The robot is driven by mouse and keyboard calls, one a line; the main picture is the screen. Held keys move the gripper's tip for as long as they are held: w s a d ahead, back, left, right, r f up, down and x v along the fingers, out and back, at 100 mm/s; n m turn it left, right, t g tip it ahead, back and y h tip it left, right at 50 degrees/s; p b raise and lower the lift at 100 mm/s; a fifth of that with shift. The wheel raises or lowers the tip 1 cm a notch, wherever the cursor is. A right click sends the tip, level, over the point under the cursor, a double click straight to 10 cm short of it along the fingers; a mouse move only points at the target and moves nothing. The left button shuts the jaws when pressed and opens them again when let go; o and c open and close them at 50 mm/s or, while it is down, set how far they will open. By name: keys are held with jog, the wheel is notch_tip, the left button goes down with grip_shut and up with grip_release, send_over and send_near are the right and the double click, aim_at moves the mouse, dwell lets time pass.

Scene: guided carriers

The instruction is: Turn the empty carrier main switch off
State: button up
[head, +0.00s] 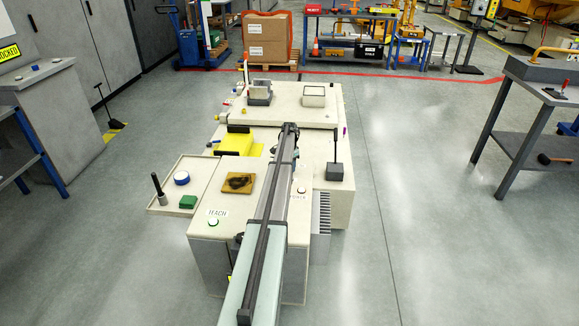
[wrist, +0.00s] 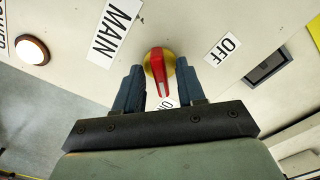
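The main switch (wrist: 160,72) is a red handle on a yellow disc, set in a cream panel. In the wrist view its handle points down the picture, towards a label (wrist: 166,103) that reads ON as far as it shows. An OFF label (wrist: 223,48) is to the right and a MAIN label (wrist: 116,30) to the left. My gripper (wrist: 159,80) is open, one finger on each side of the handle, with small gaps between; I cannot tell whether either finger touches the disc. In the head view my arm hides the switch and gripper.
A white round button (wrist: 32,50) and a dark recess (wrist: 268,66) flank the switch.

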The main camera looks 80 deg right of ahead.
grip_shut()
dwell(0.3)
jog(key=shift+n, duration=0.3)
jog(key=n, duration=0.3)
jog(key=shift+n, duration=0.3)
jog(key=n, duration=0.4)
jog(key=shift+n, duration=0.3)
jog(key=n, duration=0.4)
jog(key=shift+n, duration=2.5)
